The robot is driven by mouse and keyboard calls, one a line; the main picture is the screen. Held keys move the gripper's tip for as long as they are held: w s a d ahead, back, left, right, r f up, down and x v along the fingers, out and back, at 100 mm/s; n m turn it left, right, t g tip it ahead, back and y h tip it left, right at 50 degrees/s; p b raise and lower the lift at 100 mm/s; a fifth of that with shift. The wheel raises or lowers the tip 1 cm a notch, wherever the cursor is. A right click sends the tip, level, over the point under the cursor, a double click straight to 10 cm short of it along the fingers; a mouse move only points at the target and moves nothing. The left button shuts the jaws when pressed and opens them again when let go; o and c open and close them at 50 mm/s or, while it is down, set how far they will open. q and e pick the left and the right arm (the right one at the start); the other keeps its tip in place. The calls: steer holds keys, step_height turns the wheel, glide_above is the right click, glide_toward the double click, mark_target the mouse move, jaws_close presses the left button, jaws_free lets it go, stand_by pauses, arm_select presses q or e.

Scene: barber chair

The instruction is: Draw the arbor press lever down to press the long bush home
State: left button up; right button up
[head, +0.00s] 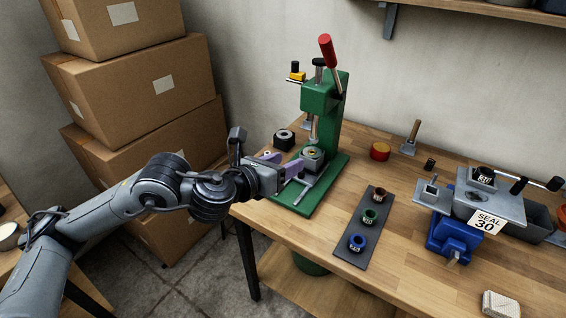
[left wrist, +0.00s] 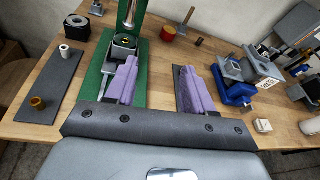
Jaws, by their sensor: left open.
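The green arbor press (head: 325,105) stands at the table's back left, with its base plate (head: 331,178) on the wood. Its lever (head: 327,52) has a red grip and points up, leaning slightly left. The ram (left wrist: 130,14) hangs above a grey holder (left wrist: 121,53) with a brass-coloured ring (left wrist: 125,41) in it. I cannot tell how deep the bush sits there. My left gripper (head: 287,164) is open, its purple fingers low at the press's front left, well below the lever. Nothing shows between the fingers in the left wrist view (left wrist: 160,72). My right gripper is out of view.
A dark strip (head: 376,207) with several coloured bushes lies right of the press. A blue vise (head: 453,238) and a grey fixture with a "SEAL 30" label stand further right. Another strip (left wrist: 38,107) holds a white and an orange bush. Stacked boxes (head: 140,80) rise behind my left arm.

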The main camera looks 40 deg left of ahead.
arm_select(q)
steer(key=s+d+f+n+g+h+p, duration=0.1)
steer(key=s+d+f+n+g, duration=0.15)
steer(key=s+d+f, duration=0.4)
steer(key=s+d+f+n+g+h+p, duration=0.1)
steer(key=s+d+f+n, duration=0.15)
steer(key=f, duration=0.75)
steer(key=s+d+f+n+g+h+p, duration=0.1)
steer(key=s+d+f+n+g, duration=0.2)
steer(key=d+f, duration=0.4)
steer(key=s+a+f+n+g+y, duration=0.2)
steer(key=s+a+f+n, duration=0.15)
steer(key=s+n, duration=0.6)
steer(key=s+a+f+n+g+y, duration=0.1)
steer(key=s+a+f+n+g, duration=0.3)
steer(key=n, duration=1.1)
step_height(320, 180, up, 38)
steer(key=t+p, duration=0.1)
steer(key=p, duration=3.7)
steer(key=shift+s+d+r, duration=0.15)
steer(key=shift+s+d, duration=0.25)
